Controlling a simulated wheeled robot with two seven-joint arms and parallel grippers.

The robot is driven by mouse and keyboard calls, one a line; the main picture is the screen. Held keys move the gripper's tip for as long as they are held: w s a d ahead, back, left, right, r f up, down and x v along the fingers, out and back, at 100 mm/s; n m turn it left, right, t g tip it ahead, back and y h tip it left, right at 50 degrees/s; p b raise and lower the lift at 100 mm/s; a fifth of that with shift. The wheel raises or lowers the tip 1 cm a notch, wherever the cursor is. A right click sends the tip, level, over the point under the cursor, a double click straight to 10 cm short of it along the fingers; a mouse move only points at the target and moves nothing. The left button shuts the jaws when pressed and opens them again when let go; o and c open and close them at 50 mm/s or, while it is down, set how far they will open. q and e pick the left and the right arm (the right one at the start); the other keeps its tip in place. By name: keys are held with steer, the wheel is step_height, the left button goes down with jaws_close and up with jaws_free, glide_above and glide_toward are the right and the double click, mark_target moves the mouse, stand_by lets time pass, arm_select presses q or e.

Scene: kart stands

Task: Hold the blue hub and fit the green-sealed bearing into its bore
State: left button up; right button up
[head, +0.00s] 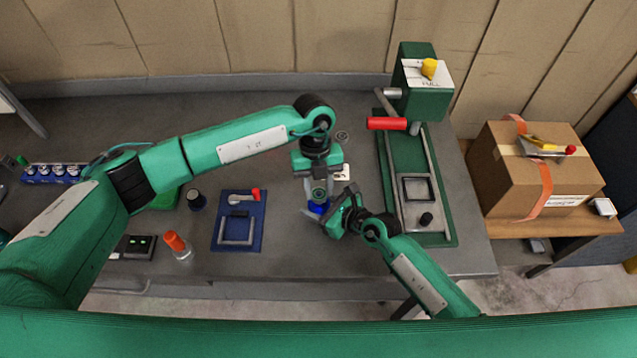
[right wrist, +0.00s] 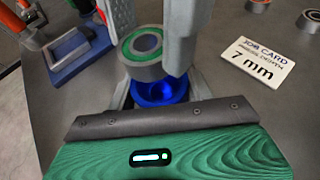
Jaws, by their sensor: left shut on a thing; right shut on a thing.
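The blue hub (head: 318,208) is held by my right gripper (head: 326,214) above the grey bench. In the right wrist view the hub (right wrist: 160,92) sits between the right gripper's fingers, its bore facing up and partly hidden. The green-sealed bearing (right wrist: 143,50), a grey metal ring with a green face, is shut in my left gripper (head: 319,190). It shows just over the hub, seemingly shifted to one side of the bore in the wrist view. Whether it touches the hub's rim I cannot tell. In the head view the bearing (head: 319,193) is small and partly covered by the left fingers.
A green press (head: 445,200) with a red handle (head: 386,124) stands to the right. A blue fixture (head: 238,242) lies to the left. A white job card (right wrist: 258,60) reading 7 mm and loose bearings (right wrist: 308,20) lie nearby. A cardboard box (head: 540,185) stands far right.

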arm_select(q)
steer(key=shift+f, duration=0.2)
steer(key=shift+f, duration=1.45)
steer(key=shift+r, duration=0.3)
steer(key=o, duration=1.1)
arm_select(e)
steer(key=shift+a, duration=0.1)
arm_select(q)
steer(key=shift+s+d, duration=0.1)
arm_select(e)
steer(key=shift+r, duration=0.1)
arm_select(q)
steer(key=shift+r, duration=0.1)
steer(key=v, duration=1.2)
